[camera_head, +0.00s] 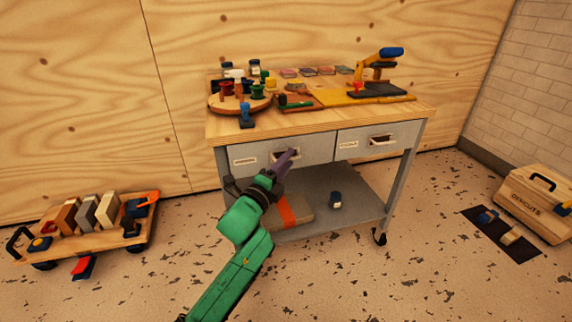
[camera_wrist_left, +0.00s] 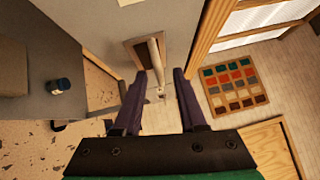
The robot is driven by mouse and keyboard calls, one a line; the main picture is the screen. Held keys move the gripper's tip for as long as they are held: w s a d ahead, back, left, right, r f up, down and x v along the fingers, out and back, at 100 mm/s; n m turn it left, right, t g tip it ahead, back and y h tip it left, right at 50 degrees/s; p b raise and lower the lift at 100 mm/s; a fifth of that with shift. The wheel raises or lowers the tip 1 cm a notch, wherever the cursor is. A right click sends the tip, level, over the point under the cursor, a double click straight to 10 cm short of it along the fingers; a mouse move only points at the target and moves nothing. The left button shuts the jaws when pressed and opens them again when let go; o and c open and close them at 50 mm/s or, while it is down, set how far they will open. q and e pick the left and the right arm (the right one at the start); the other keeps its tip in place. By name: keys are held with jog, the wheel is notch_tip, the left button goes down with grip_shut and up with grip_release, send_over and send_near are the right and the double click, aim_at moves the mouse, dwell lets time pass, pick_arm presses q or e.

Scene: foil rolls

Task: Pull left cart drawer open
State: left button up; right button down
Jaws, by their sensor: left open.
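The left cart drawer (camera_head: 244,159) has a grey front with a pale label, and it looks flush with the cart (camera_head: 222,131). Its handle (camera_wrist_left: 157,62) is a pale bar over a dark recess in the left wrist view. My left gripper (camera_head: 292,154) is at this handle in the head view and partly covers it. In the left wrist view its two purple fingers (camera_wrist_left: 158,88) are open, one on each side of the bar, with gaps visible. I cannot tell whether either finger touches it. My right gripper is out of view.
The right drawer (camera_head: 405,137) beside it looks closed. The cart's wooden top carries a round rack (camera_head: 240,103) and a yellow-armed tool (camera_head: 372,72). A box with an orange band (camera_head: 291,211) and a dark jar (camera_head: 336,200) sit on the lower shelf. A low trolley (camera_head: 90,243) stands left.

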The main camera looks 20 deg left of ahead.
pick_arm(q)
grip_shut()
dwell(1.4)
